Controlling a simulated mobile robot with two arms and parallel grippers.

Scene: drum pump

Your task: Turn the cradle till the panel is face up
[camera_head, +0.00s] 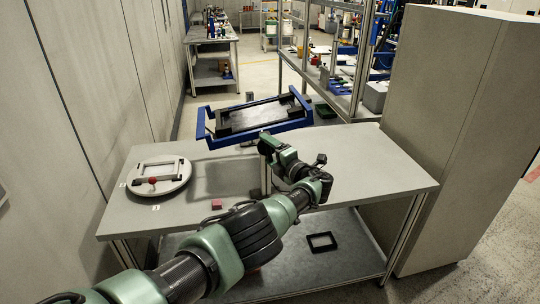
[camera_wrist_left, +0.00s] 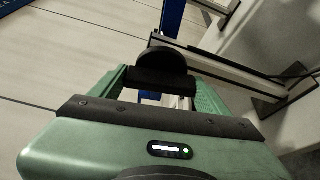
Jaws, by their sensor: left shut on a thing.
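The cradle (camera_head: 207,132) is a blue frame above the back of the table, tilted with its right end higher. The dark panel (camera_head: 262,113) sits inside it, held by black blocks, and its visible broad side slants upward. My left gripper (camera_head: 267,143) is at the cradle's near side, below its front rail. In the left wrist view my left gripper (camera_wrist_left: 165,88) is shut on a black round knob (camera_wrist_left: 168,62), with a blue bar (camera_wrist_left: 172,18) beyond it. The gripper and arm partly hide the cradle's support. My right gripper is not in view.
A white round plate (camera_head: 140,185) with a grey frame and a red knob (camera_head: 152,180) stands at the table's left. A pink block (camera_head: 217,204) lies near the front edge. A black frame (camera_head: 321,242) lies on the lower shelf. The table's right side (camera_head: 385,170) is clear.

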